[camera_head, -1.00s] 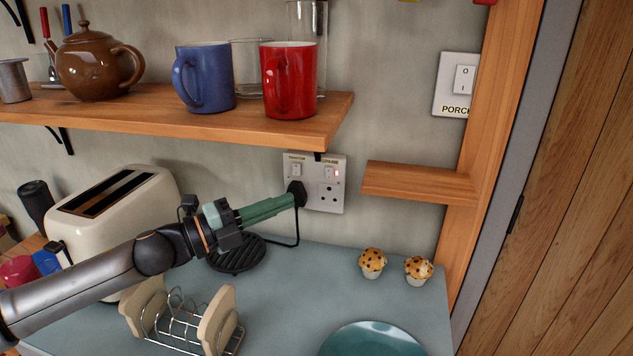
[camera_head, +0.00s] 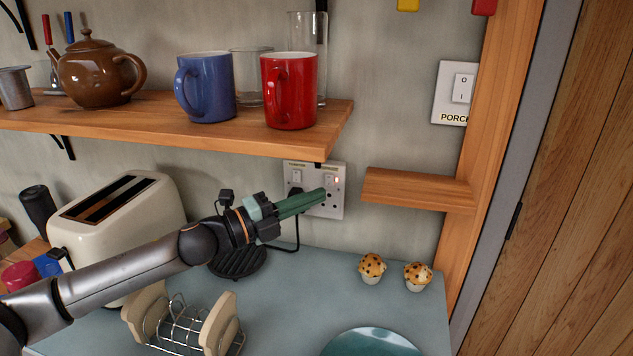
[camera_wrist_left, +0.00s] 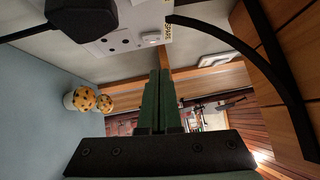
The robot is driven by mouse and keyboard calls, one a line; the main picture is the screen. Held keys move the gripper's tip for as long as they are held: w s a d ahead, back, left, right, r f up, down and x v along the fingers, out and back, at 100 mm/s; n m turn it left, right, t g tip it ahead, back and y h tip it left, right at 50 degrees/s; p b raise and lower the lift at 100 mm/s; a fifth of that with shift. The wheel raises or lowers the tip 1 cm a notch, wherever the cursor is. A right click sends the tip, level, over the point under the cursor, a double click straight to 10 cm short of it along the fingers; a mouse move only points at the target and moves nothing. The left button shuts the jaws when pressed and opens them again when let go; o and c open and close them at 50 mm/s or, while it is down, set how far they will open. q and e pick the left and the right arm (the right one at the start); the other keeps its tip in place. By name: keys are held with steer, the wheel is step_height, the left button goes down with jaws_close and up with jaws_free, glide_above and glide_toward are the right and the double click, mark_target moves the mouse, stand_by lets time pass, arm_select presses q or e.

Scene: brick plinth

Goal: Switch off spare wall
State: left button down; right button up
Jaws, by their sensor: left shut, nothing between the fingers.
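A white double wall socket (camera_head: 336,209) is under the end of the upper shelf. Its right-hand switch (camera_head: 328,180), under the spare label, has a small red light lit beside it. The left switch (camera_head: 297,176) sits above a black plug, which is partly behind my fingers. My left gripper (camera_head: 323,192) is shut and empty, its green fingertips in front of the socket's right half, just below the spare switch; contact cannot be told. In the left wrist view the closed fingers (camera_wrist_left: 158,72) point toward the socket plate (camera_wrist_left: 122,40), with the spare switch (camera_wrist_left: 152,37) near their tips. My right gripper is out of view.
The upper shelf (camera_head: 200,130) with mugs overhangs the socket closely. A small wooden ledge (camera_head: 418,190) is right of it. A porch switch (camera_head: 462,88) is farther right. Two muffins (camera_head: 372,268), a toaster (camera_head: 125,225) and a toast rack (camera_head: 218,325) stand on the counter.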

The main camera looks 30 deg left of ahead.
mark_target(329, 180)
arm_select(q)
steer(key=shift+w+a+r+p, duration=0.15)
steer(key=shift+w+p, duration=0.1)
steer(key=shift+w, duration=0.4)
steer(key=shift+w+a+p, duration=0.15)
steer(key=shift+w+p, duration=0.1)
steer(key=shift+w, duration=0.4)
steer(key=shift+w+a+r+p, duration=0.15)
steer(key=shift+w+p, duration=0.1)
steer(key=shift+w, duration=0.4)
